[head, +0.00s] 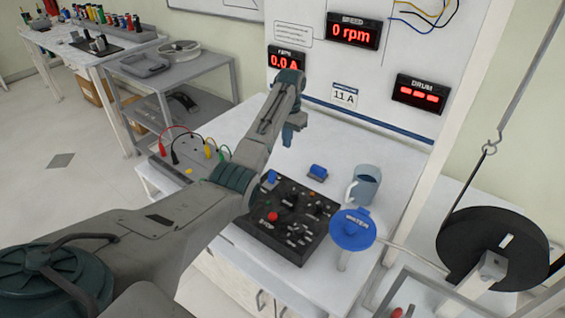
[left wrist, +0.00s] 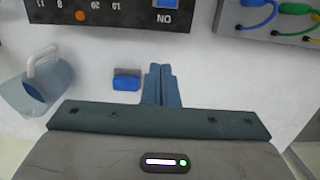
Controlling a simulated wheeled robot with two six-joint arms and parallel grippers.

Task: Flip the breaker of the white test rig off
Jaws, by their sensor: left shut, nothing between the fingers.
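The black control panel (head: 296,205) lies on the white rig's worktop, with knobs, a red stop button (head: 272,216) and small labels. At its far left corner is a blue switch (head: 271,177). In the left wrist view this blue switch (left wrist: 166,3) is cut by the top edge, beside an ON label. My left gripper (head: 290,135) is over the worktop beyond the panel, fingers pointing down. In the left wrist view its blue fingers (left wrist: 161,88) are together and empty, apart from the panel. My right gripper is not seen.
A small blue block (head: 317,171) and a grey-blue mug (head: 365,185) stand behind the panel. A blue WATER disc (head: 352,230) is at its right. A cable box (head: 195,153) sits left. Displays on the white board read 0.0 A (head: 286,60) and 0 rpm (head: 353,32).

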